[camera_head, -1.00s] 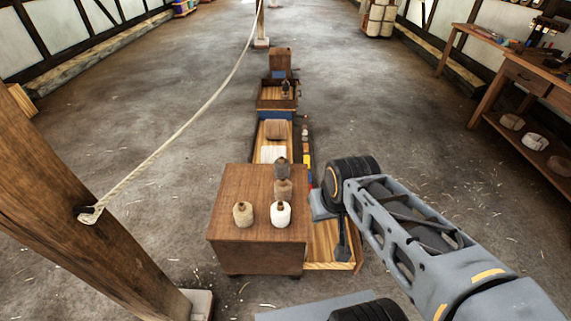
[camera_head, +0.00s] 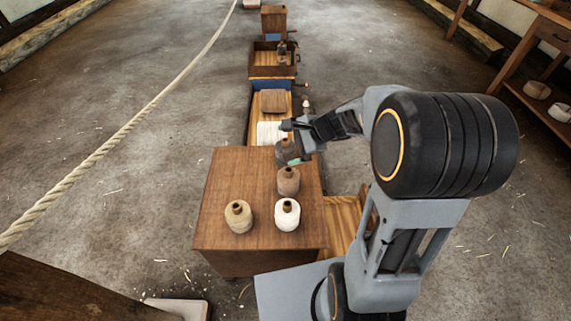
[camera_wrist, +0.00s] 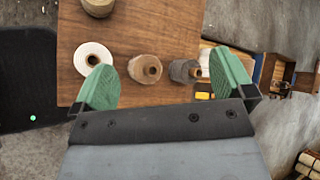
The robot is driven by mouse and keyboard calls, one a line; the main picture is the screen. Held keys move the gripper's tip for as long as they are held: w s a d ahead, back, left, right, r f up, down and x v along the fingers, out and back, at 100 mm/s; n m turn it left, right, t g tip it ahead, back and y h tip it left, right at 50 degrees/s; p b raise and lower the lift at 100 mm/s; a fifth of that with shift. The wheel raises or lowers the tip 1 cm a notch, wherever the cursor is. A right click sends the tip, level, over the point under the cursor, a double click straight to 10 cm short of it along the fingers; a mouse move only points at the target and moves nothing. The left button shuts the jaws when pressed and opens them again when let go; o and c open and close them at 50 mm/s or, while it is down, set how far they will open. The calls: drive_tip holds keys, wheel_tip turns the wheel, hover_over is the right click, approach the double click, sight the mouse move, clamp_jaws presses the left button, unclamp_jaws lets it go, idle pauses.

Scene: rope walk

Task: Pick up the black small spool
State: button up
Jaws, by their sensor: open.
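The black small spool (camera_head: 283,155) looks dark grey and stands at the far edge of the brown wooden box top, partly hidden by my gripper (camera_head: 298,142) in the head view. In the wrist view the dark spool (camera_wrist: 182,71) lies between my two green finger pads, nearer the right one. My gripper (camera_wrist: 165,82) is open and empty. I cannot tell whether a finger touches the spool.
On the box top (camera_head: 215,185), a brown spool (camera_head: 288,181) stands close to the dark one, with a white spool (camera_head: 287,215) and a beige spool (camera_head: 238,217) nearer. Open drawers (camera_head: 272,64) lie beyond. A rope (camera_head: 130,117) crosses at left.

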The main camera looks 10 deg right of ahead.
drive_tip(key=w+d+f+m+t+y+b, duration=0.1)
drive_tip(key=w+d+f+m+t+b, duration=0.25)
drive_tip(key=w+f+m, duration=0.45)
drive_tip(key=m+t+h+b, duration=0.2)
drive_tip(key=m+t+b, duration=0.15)
drive_tip(key=m, duration=0.25)
approach(288, 145)
drive_tip(key=b+x, duration=0.2)
drive_tip(key=x, duration=0.3)
drive_tip(key=shift+w+r, duration=0.1)
drive_tip(key=shift+w, duration=0.05)
drive_tip(key=shift+b+x, duration=0.8)
drive_tip(key=shift+x, duration=2.45)
drive_tip(key=shift+a, duration=0.15)
drive_tip(key=c, duration=1.1)
